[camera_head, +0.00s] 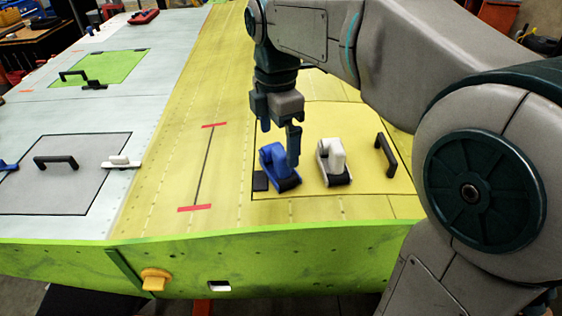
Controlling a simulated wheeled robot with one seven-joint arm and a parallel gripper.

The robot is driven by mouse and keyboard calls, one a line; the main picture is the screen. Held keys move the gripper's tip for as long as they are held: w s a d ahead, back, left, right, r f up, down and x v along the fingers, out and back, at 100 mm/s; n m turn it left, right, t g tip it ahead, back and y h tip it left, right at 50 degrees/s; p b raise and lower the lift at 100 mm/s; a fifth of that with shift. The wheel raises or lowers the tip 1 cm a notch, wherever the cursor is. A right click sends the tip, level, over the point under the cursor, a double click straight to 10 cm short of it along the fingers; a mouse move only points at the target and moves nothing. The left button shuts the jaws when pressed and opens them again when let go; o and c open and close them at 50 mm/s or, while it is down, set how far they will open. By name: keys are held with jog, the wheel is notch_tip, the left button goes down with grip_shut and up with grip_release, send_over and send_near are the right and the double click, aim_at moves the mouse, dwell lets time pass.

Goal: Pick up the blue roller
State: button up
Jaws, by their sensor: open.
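The blue roller (275,168) lies on the yellow wing panel, left of a white roller (330,163). My gripper (280,145) points down just above and behind the blue roller. Its jaws are open, and one finger reaches down at the blue roller's right side. Whether that finger touches the roller I cannot tell. Part of the blue roller's back is hidden by the gripper.
A black handle (386,156) stands to the right of the white roller. A small dark square (260,181) lies beside the blue roller. The green front edge (250,262) of the wing drops off nearby. The yellow surface to the left is mostly clear.

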aim_at(277, 152)
notch_tip(277, 152, down, 5)
jog(key=shift+r+p, duration=0.1)
jog(key=shift+p, duration=0.2)
jog(key=c, duration=1.2)
jog(key=shift+r, duration=0.35)
jog(key=r, duration=0.2)
jog(key=d+r, duration=0.1)
jog(key=r, duration=0.1)
jog(key=shift+s+b, duration=0.1)
jog(key=shift+b, duration=0.3)
jog(key=s+d+r, duration=0.1)
jog(key=d+r, duration=0.1)
jog(key=d, duration=0.1)
jog(key=s+d+r, duration=0.1)
jog(key=d+r, duration=0.1)
jog(key=d, duration=0.2)
jog(key=d+r+b, duration=0.1)
jog(key=d+r, duration=0.1)
jog(key=d, duration=0.1)
jog(key=shift+s+d+r, duration=0.15)
jog(key=shift+s, duration=0.25)
